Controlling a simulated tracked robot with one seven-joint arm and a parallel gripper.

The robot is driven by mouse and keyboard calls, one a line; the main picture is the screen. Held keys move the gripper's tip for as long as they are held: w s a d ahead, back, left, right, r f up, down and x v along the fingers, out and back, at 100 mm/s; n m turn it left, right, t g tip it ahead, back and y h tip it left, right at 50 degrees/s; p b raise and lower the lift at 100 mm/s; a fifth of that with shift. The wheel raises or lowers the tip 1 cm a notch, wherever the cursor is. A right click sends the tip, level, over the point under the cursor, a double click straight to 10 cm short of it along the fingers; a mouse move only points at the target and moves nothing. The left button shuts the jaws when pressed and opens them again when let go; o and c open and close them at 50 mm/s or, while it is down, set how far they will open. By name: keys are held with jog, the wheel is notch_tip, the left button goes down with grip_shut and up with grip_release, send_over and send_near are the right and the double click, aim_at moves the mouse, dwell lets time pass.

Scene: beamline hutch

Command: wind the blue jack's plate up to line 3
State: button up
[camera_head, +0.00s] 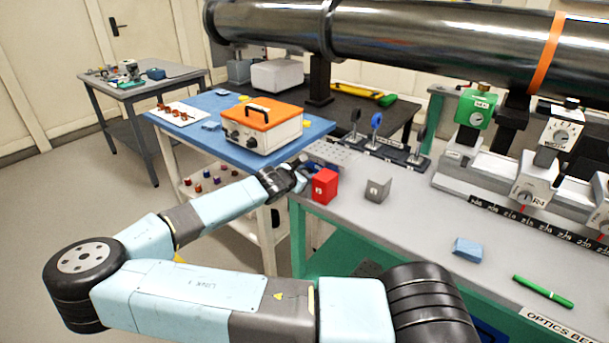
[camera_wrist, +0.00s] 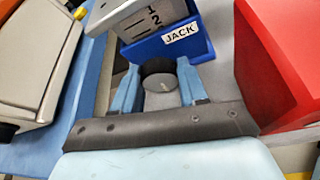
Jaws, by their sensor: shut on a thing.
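The blue jack (camera_wrist: 195,50) is at the top middle of the wrist view, with a "JACK" label on its blue side. A pale grey part (camera_wrist: 118,16) with marked lines and the numbers 1 and 2 stands above the blue body. In the head view my gripper (camera_head: 298,170) is at the bench's left end, and the jack is mostly hidden there.
A red block (camera_head: 325,186) stands close right of my gripper, with a grey block (camera_head: 378,189) farther right. A blue cart (camera_head: 190,126) with an orange-topped box (camera_head: 262,126) is on the left. A blue sponge-like block (camera_head: 468,249) and green pen (camera_head: 543,291) lie on the bench.

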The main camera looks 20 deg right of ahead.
jog(key=shift+m+t, duration=0.3)
jog(key=shift+f, duration=0.1)
dwell(0.3)
jog(key=o, duration=0.8)
jog(key=v, duration=1.3)
jog(key=shift+s+a+r, duration=0.25)
